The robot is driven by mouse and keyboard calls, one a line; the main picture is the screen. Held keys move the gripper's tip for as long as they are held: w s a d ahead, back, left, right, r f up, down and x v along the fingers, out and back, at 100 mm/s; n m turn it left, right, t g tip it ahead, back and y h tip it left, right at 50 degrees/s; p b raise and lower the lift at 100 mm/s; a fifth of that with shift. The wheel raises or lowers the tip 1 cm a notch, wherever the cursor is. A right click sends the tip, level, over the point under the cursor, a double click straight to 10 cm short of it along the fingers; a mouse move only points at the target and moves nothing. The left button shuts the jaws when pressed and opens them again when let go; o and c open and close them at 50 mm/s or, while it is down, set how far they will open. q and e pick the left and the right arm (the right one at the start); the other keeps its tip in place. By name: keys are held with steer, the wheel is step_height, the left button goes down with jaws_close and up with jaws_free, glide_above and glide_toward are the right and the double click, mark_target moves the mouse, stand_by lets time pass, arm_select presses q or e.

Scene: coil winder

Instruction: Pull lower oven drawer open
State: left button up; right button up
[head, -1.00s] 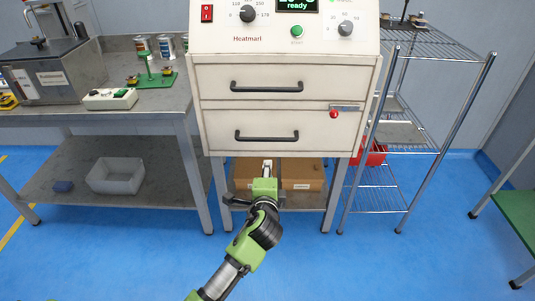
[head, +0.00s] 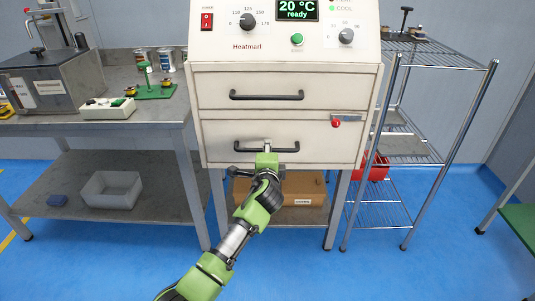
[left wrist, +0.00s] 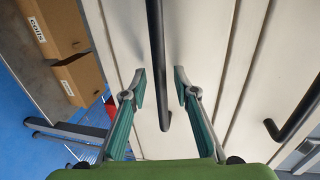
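The white oven has two drawers with black bar handles. The lower drawer (head: 225,148) looks flush with the oven front, and its handle (head: 287,149) is partly covered by my left gripper (head: 267,147). In the left wrist view the left gripper (left wrist: 160,77) is open, with its two green fingers apart. The lower handle (left wrist: 157,35) runs between the fingertips, with a visible gap on each side. The upper drawer's handle (head: 267,96) is above; it also shows at the right of the left wrist view (left wrist: 297,110). My right gripper is in neither view.
Cardboard boxes (head: 300,190) sit on the shelf under the oven. A wire rack (head: 405,160) stands close on the right, with a red bin (head: 376,166). A grey workbench (head: 165,108) stands on the left. Blue floor in front is clear.

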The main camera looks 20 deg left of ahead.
arm_select(q)
steer(key=shift+w+a, duration=0.1)
steer(key=shift+w, duration=0.4)
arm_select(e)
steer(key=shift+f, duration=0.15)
arm_select(q)
jaws_close()
steer(key=shift+f, duration=0.1)
